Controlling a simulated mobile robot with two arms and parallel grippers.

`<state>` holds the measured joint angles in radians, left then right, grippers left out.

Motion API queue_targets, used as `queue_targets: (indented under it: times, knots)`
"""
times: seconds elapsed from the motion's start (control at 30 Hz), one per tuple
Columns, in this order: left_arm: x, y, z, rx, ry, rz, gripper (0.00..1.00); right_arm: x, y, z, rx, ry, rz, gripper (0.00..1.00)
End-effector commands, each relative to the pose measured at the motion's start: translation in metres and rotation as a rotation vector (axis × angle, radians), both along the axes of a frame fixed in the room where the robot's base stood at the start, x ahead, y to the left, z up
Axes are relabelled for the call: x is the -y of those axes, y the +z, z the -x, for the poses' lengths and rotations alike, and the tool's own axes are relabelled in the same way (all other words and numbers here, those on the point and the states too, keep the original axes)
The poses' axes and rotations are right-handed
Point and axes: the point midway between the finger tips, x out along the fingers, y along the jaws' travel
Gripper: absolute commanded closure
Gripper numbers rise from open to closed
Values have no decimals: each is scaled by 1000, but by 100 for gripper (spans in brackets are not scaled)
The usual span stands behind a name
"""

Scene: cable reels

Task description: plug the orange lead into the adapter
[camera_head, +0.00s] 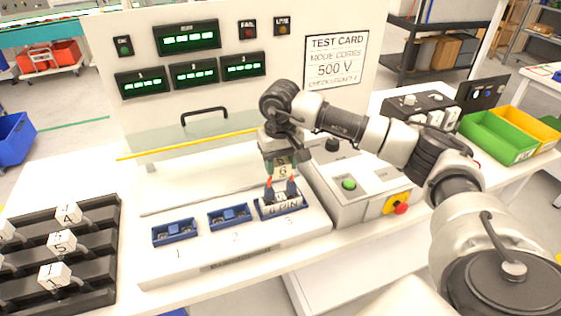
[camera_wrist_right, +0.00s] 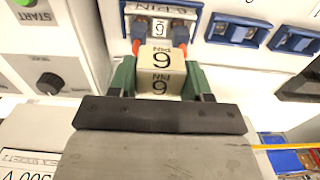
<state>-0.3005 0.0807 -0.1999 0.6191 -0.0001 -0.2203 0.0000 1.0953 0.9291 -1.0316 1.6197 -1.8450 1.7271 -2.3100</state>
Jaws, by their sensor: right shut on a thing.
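My right gripper (camera_head: 281,170) reaches down over the blue adapter (camera_head: 283,209) at position 3 of the white test bench. Its green jaws are shut on a beige block marked 6 (camera_wrist_right: 161,60), the head of the orange lead. Two orange legs (camera_wrist_right: 181,27) run from the block to dark ends at the adapter, one on each side of a small white numbered piece. The adapter also shows in the right wrist view (camera_wrist_right: 198,5), with a white label, partly hidden by the lead. I cannot tell whether the dark ends are fully seated. My left gripper is not in view.
Two blue sockets marked 1 (camera_head: 174,233) and 2 (camera_head: 229,216) lie left of the adapter. A control box with a green button (camera_head: 348,184) and a red knob (camera_head: 401,208) stands to its right. A black rack (camera_head: 100,240) holds numbered white blocks at the left.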

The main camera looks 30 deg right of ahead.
Motion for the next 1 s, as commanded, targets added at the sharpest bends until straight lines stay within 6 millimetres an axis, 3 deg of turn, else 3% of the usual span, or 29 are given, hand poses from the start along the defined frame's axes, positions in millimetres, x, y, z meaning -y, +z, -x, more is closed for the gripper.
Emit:
queue_targets:
  times: [0.77, 0.8, 0.97, 1.0]
  knots:
    - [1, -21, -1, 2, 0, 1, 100, 0, -25, 0, 0, -1, 0, 78]
    - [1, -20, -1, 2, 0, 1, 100, 0, -23, 0, 0, -1, 0, 47]
    - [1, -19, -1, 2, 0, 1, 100, 0, -23, 0, 0, 0, 0, 22]
    - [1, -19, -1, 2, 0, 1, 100, 0, -23, 0, 0, 0, 0, 22]
